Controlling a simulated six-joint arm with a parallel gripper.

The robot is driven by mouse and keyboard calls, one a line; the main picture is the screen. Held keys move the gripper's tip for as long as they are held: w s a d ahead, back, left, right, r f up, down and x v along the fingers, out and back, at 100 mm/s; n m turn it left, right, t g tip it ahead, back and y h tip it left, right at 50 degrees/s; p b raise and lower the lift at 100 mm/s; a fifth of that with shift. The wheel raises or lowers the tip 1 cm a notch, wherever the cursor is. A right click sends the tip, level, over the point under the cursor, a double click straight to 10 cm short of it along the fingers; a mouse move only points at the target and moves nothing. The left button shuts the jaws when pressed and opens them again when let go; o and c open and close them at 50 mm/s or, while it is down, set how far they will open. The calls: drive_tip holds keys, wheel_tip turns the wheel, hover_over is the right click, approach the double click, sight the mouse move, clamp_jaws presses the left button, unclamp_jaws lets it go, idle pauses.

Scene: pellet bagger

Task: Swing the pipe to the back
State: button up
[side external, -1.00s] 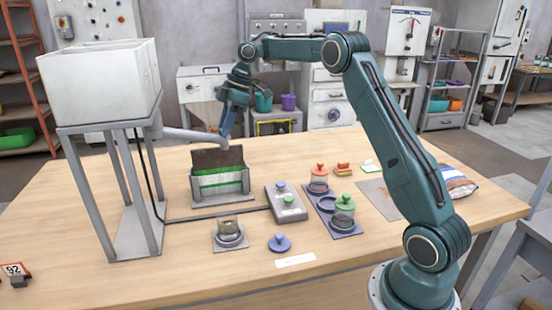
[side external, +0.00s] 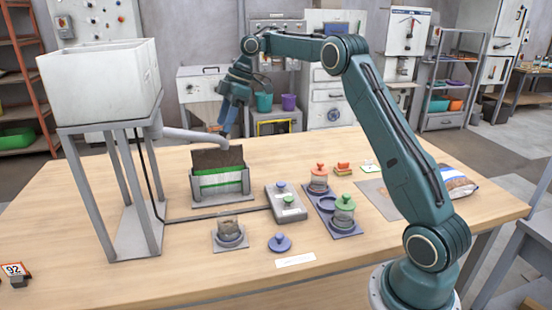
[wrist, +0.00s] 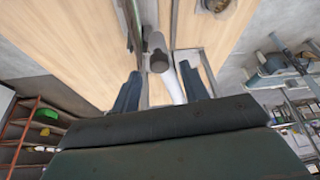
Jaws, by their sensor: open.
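The pale grey pipe (side external: 190,135) runs from the side of the white hopper (side external: 95,85) out to the right, its free end above the back of the dark, green-striped bag (side external: 216,180). My gripper (side external: 225,130) is at that free end, with its blue fingers pointing down. In the wrist view the pipe (wrist: 171,82) shows between my two spread fingers (wrist: 161,88), with a dark round end or knob. The fingers look apart from the pipe on both sides. How deep the pipe sits between them is hard to tell.
The bag stands in a grey holder (side external: 222,202). A grey button box (side external: 285,203), a scale-like plate with a jar (side external: 230,235) and a tray with two lidded jars (side external: 332,212) are on the table. A filled bag (side external: 457,183) lies at right. The table behind the pipe looks clear.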

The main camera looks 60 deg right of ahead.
drive_tip(key=s+d+r, duration=0.1)
drive_tip(key=s+d, duration=0.6)
drive_tip(key=d, duration=0.3)
drive_tip(key=shift+s+d, duration=0.2)
drive_tip(key=shift+c, duration=0.4)
drive_tip(key=shift+a+r, duration=0.15)
drive_tip(key=c, duration=0.7)
drive_tip(key=shift+a+r, duration=0.2)
drive_tip(key=shift+a, duration=0.05)
clamp_jaws()
drive_tip(key=s+a+r+n+t+h, duration=0.1)
drive_tip(key=s+a+r+t, duration=0.3)
drive_tip(key=a, duration=0.5)
drive_tip(key=shift+s+a+r+n, duration=0.3)
drive_tip(key=shift+s+r+n, duration=0.2)
drive_tip(key=shift+s+n, duration=0.2)
